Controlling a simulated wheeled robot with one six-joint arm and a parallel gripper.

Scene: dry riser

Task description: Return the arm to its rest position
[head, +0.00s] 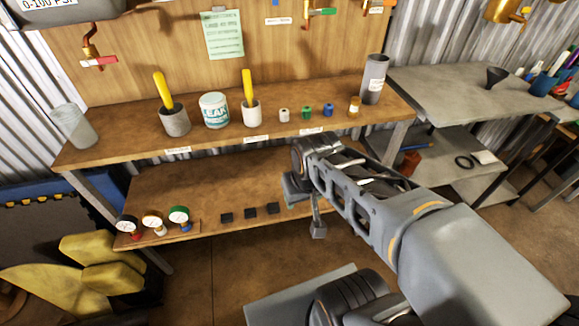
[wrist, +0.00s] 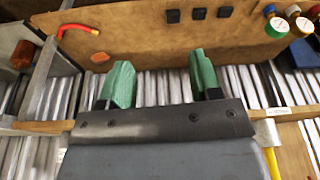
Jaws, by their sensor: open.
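My gripper (wrist: 161,84) is open and empty. Its two green finger pads stand wide apart in the wrist view, with only the shelf and corrugated wall behind them. In the head view my grey arm reaches in from the lower right toward the front of the wooden bench. Its end hangs by the lower shelf's right part and is partly hidden behind the arm links. No object is in its grasp.
The upper bench (head: 230,137) holds cups with yellow-handled tools, a white tub (head: 214,110), small coloured caps and a grey cylinder (head: 374,79). The lower shelf (head: 200,205) holds gauges (head: 153,222) and black blocks (head: 250,212). A grey table (head: 440,85) stands right.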

